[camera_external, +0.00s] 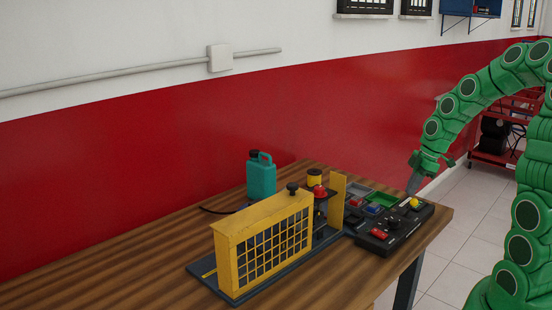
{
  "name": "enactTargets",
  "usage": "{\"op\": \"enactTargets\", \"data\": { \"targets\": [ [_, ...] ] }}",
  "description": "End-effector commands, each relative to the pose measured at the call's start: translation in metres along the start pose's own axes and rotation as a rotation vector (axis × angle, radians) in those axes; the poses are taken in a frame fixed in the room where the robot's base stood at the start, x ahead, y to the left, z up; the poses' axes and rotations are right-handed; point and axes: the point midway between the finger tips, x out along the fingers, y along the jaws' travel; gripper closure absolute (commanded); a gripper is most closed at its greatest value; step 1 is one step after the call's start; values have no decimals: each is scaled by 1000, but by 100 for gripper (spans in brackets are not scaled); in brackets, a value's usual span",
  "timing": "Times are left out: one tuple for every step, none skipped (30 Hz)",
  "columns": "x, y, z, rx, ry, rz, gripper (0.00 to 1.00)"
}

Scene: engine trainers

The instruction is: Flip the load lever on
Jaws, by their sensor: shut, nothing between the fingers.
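A black control box (410,226) lies on the right end of the wooden table (345,275). On it are a red part (378,234), a black knob (394,223) and a yellow part (414,203). I cannot tell which of these is the load lever, or how it is set. My gripper (412,187) points down at the box's far side, close to the yellow part. Its fingers are shut and empty. I cannot tell whether they touch anything.
A yellow engine trainer with a grille (263,243) stands on a dark base left of the box. A tray with coloured compartments (382,200) lies behind the box. A teal jug (261,178) stands further back, near the red wall.

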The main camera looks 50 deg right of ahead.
Motion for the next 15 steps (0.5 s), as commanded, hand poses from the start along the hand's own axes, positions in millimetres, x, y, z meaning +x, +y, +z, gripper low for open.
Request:
{"op": "enactTargets", "data": {
  "targets": [
    [0, 0, 0, 0, -1, 0, 100],
    [0, 0, 0, 0, -1, 0, 100],
    [0, 0, 0, 0, -1, -1, 100],
    [0, 0, 0, 0, -1, -1, 100],
    [0, 0, 0, 0, -1, -1, 100],
    [0, 0, 0, 0, -1, -1, 100],
    [-1, 0, 0, 0, -1, -1, 100],
    [-1, 0, -1, 0, -1, -1, 100],
    [-2, 0, -1, 0, -1, -1, 100],
    [-3, 1, -1, 0, -1, -1, 100],
    [-4, 1, -2, 0, -1, -1, 100],
    [-5, 1, -2, -1, -1, -1, 100],
    [-6, 1, -2, -1, -1, -1, 100],
    [-7, 1, -3, -1, -1, -1, 100],
    [-8, 1, -3, -1, -1, -2, 100]
  ]
}}
